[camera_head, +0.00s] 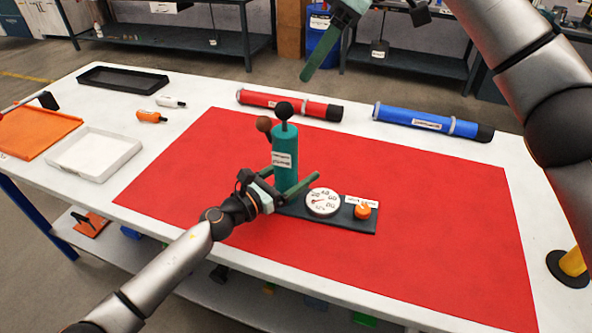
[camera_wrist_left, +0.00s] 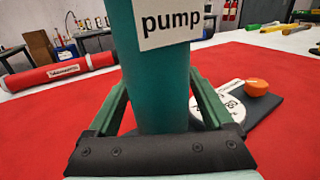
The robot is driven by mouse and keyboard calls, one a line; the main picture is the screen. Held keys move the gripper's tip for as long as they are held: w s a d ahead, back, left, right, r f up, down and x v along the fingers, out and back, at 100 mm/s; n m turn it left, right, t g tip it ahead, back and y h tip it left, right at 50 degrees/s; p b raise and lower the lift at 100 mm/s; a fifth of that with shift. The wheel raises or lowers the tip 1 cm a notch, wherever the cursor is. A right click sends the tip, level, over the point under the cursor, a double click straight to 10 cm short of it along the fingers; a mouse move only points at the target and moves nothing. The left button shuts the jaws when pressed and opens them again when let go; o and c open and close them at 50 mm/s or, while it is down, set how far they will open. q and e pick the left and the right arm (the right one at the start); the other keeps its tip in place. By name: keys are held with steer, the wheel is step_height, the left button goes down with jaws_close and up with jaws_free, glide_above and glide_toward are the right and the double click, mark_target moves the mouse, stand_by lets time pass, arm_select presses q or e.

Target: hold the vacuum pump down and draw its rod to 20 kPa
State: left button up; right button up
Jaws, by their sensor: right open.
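The teal vacuum pump (camera_head: 285,148) stands upright on a dark base plate (camera_head: 345,220) on the red mat. A round white gauge (camera_head: 323,202) and an orange knob (camera_head: 362,211) are on the plate; the gauge reading is too small to tell. My left gripper (camera_head: 286,187) is shut on the pump's lower body, one finger on each side, as the left wrist view also shows (camera_wrist_left: 160,105). My right gripper (camera_head: 318,52) is open, empty and high beyond the pump; only one finger shows clearly.
A red tube (camera_head: 285,104) and a blue tube (camera_head: 425,121) lie along the table's far side. A white tray (camera_head: 95,153), an orange tray (camera_head: 38,134) and a black tray (camera_head: 122,78) are at left. The mat right of the plate is clear.

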mark_target(284, 117)
arm_select(q)
jaws_close()
stand_by(0.5)
arm_select(e)
steer(key=shift+o, duration=1.4)
steer(key=shift+f, duration=0.2)
steer(key=shift+o, duration=1)
steer(key=f+n+y, duration=0.1)
steer(key=w+d+f+n+g+y, duration=0.1)
steer(key=f, duration=0.1)
steer(key=f+n+y, duration=0.1)
steer(key=y, duration=0.1)
steer(key=shift+w+d+f+g, duration=0.25)
steer(key=shift+d+f+g, duration=0.05)
steer(key=shift+d+g, duration=0.1)
steer(key=shift+n+y, duration=0.3)
steer(key=shift+y, duration=0.1)
steer(key=x, duration=1)
steer(key=shift+w+d+f, duration=0.15)
steer(key=shift+d+f, duration=0.15)
steer(key=shift+f, duration=0.05)
jaws_close()
